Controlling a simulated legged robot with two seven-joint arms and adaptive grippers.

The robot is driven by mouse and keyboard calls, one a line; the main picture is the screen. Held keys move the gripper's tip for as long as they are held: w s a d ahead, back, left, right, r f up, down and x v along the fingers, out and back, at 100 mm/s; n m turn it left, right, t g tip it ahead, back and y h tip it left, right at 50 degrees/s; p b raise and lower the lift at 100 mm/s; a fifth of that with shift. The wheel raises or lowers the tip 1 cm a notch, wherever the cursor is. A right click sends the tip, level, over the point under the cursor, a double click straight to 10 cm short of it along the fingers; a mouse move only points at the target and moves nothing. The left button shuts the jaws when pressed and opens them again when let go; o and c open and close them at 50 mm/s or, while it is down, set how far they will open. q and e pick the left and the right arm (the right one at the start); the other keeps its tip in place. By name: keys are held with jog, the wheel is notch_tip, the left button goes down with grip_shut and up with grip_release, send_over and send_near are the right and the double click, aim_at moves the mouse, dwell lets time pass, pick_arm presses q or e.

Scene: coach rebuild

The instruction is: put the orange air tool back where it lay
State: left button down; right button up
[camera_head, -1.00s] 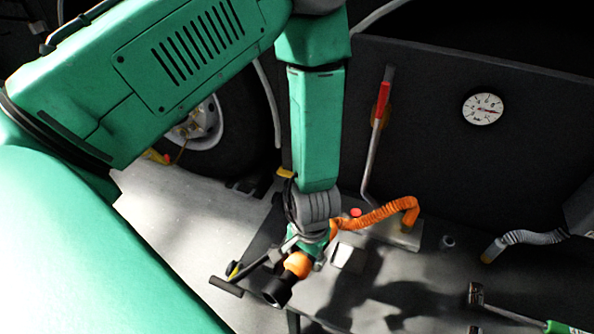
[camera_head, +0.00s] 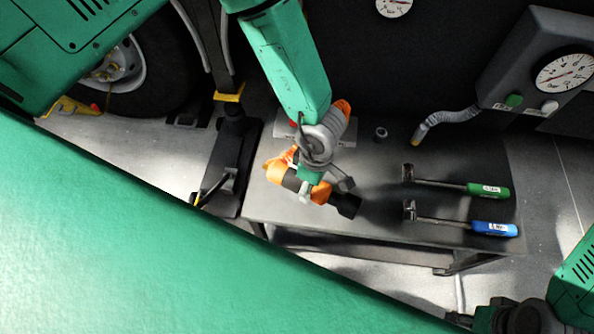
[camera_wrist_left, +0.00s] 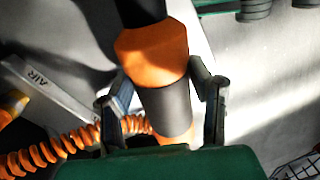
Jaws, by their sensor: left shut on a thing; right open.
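The orange air tool (camera_head: 320,192) has a dark grey band and a black nose pointing to the lower right in the head view. My left gripper (camera_head: 309,178) is shut on it, over the left part of the grey bench (camera_head: 375,210). In the left wrist view, the two fingers (camera_wrist_left: 163,98) clasp the tool's grey band, below the orange body (camera_wrist_left: 152,55). The orange coiled hose (camera_wrist_left: 50,152) runs off to the left there. I cannot tell the tool's height above the bench. My right gripper (camera_head: 515,315) is open and empty at the lower right corner, partly cut off.
A green-handled hammer (camera_head: 455,186) and a blue-handled hammer (camera_head: 460,221) lie on the bench's right part. A grey hose (camera_head: 450,117) leads to a gauge box (camera_head: 535,75) at the right. A plate marked AIR (camera_wrist_left: 50,95) lies beside the tool in the wrist view.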

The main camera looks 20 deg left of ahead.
aim_at(317, 206)
pick_arm(q)
jog(key=d+n, duration=0.3)
jog(key=shift+r+n+p, duration=0.2)
jog(key=shift+n+p, duration=0.1)
jog(key=shift+a+f, duration=0.2)
jog(key=shift+a, duration=0.05)
jog(key=shift+a+f+b, duration=0.15)
jog(key=shift+f+b, duration=0.25)
jog(key=shift+b, duration=0.2)
jog(key=f+b, duration=0.3)
jog(key=shift+d+f+b, duration=0.3)
jog(key=shift+f+b, duration=0.05)
jog(key=shift+b, duration=0.05)
jog(key=shift+f+b, duration=0.5)
jog(key=shift+a+f, duration=0.1)
jog(key=shift+a, duration=0.05)
pick_arm(e)
notch_tip(317, 206, down, 6)
jog(key=shift+d+r, duration=0.15)
jog(key=shift+r, duration=0.1)
pick_arm(q)
jog(key=shift+f, duration=0.2)
pick_arm(e)
jog(key=shift+d+f, duration=0.1)
pick_arm(q)
jog(key=shift+s+f, duration=0.1)
jog(key=shift+f, duration=0.05)
pick_arm(e)
jog(key=shift+r, duration=0.25)
